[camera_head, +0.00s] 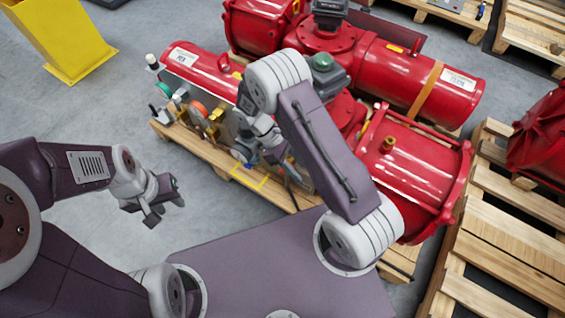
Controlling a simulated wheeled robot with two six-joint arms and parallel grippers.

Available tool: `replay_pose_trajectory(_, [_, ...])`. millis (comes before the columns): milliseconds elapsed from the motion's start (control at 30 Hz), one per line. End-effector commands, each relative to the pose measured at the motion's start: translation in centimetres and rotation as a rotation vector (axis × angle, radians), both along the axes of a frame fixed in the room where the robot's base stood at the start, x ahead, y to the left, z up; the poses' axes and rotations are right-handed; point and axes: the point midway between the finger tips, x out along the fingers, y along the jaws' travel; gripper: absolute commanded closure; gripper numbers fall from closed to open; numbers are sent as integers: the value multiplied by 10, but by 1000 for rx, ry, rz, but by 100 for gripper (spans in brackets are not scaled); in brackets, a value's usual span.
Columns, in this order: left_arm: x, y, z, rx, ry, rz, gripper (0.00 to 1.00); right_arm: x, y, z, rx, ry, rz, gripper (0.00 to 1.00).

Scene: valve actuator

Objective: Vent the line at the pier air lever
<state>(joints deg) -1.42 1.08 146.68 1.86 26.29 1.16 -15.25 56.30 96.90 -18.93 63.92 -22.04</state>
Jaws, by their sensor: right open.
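The red valve actuator (415,165) lies on a wooden pallet (225,172). Its near left side carries a panel with several small fittings, among them a green round part (163,90), an orange round part (198,108) and brass fittings (214,122). I cannot tell which fitting is the pier air lever. My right gripper (284,166) is at the right end of this panel, partly hidden by its own arm; I cannot tell whether it touches anything. My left gripper (165,205) hangs over bare floor, left of the pallet, with its fingers apart and nothing between them.
A yellow stand (62,40) is at the upper left. Wooden pallets (510,235) stand at the right, with another red part (545,135) on them. More pallets lie at the upper right.

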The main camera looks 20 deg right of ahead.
Motion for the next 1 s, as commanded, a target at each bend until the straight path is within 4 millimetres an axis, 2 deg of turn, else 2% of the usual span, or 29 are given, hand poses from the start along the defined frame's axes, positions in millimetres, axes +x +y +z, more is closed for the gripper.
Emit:
replay_pose_trajectory(33, [0, 0, 9, 0, 0, 0, 64, -1, 0, 9, 0, 0, 0, 59])
replay_pose_trajectory(433, [0, 0, 42, 0, 0, 0, 64, -5, 1, 40, 0, 0, -1, 59])
replay_pose_trajectory(1000, [0, 0, 47, 0, 0, 0, 64, -5, 1, 38, 0, 0, -1, 59])
